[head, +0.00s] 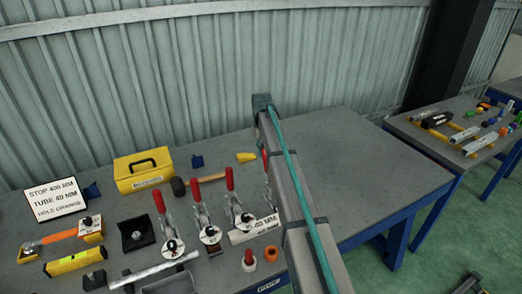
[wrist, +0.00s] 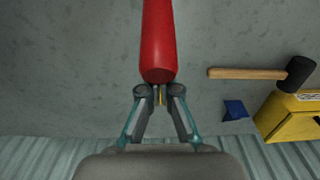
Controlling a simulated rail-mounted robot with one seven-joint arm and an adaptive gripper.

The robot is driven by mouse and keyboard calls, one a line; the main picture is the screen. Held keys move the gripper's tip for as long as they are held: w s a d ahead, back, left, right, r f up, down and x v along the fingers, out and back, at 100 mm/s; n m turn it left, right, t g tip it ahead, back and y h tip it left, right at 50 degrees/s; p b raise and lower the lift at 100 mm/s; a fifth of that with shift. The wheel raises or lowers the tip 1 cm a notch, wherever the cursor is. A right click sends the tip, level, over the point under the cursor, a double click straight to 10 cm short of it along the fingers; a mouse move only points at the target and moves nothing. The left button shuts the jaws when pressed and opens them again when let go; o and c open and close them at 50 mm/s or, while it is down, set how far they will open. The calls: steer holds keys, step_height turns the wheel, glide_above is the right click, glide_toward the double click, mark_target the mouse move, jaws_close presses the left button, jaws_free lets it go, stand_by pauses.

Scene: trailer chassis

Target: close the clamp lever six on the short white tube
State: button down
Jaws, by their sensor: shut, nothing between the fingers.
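I cannot read which lever is six. In the wrist view a red lever (wrist: 159,45) fills the top centre, its rounded end close to my gripper (wrist: 159,93). My gripper is shut and holds nothing; I cannot tell if it touches the lever. In the head view my arm hides my gripper.
More clamps with upright red levers (head: 159,201) stand to the left. A yellow box (head: 143,172), a mallet (head: 205,179) and a sign (head: 56,199) are behind them. An orange ring (head: 271,253) is at the front. The bench's right half (head: 375,165) is clear.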

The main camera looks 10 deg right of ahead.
steer(key=shift+s+d+r+p, duration=0.2)
steer(key=shift+s+r, duration=0.05)
steer(key=shift+s, duration=0.45)
steer(key=shift+s+d+r+p, duration=0.15)
steer(key=shift+s+r+p, duration=0.1)
steer(key=shift+s, duration=0.55)
steer(key=shift+s+d+r, duration=0.1)
steer(key=shift+s+d, duration=0.05)
steer(key=shift+s, duration=0.35)
steer(key=shift+s+d+r, duration=0.1)
steer(key=shift+s+d, duration=0.05)
steer(key=shift+s, duration=0.35)
steer(key=shift+w+r+p, duration=0.15)
steer(key=shift+r+p, duration=0.2)
steer(key=shift+p, duration=0.1)
steer(key=shift+r+p, duration=1.8)
steer(key=shift+r, duration=1.8)
